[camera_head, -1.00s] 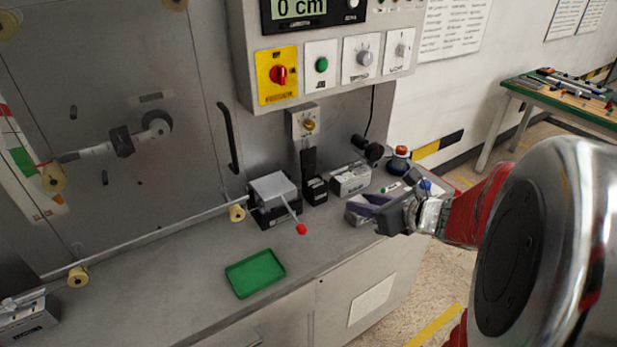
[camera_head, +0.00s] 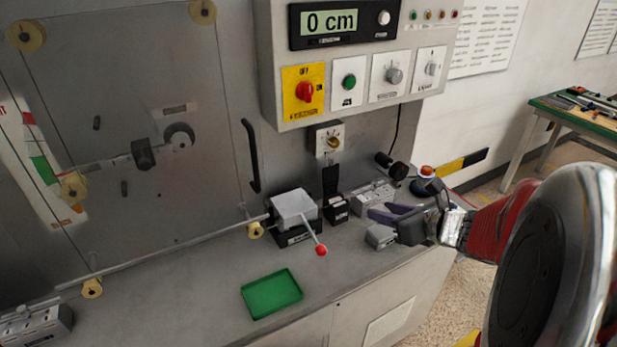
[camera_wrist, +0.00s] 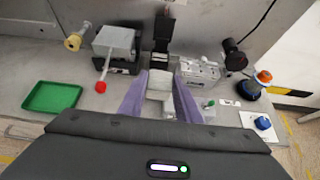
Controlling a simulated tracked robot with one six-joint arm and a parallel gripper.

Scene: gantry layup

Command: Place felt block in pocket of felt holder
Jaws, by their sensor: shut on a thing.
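My gripper (camera_head: 385,214) has purple fingers and is over the right part of the bench. In the wrist view its fingers (camera_wrist: 162,76) stand on both sides of a pale grey block, which I take as the felt block (camera_wrist: 160,83), and are shut on it. A light grey box, likely the felt holder (camera_head: 380,237), shows just below the fingers in the head view; it seems to appear between the fingers in the wrist view (camera_wrist: 155,109). Its pocket is not clear. Whether block and box touch I cannot tell.
A grey box with holes (camera_wrist: 198,73) is close to the right finger. A lever device with a red knob (camera_head: 321,249) and a green tray (camera_head: 271,294) are to the left. Bench around the tray is clear.

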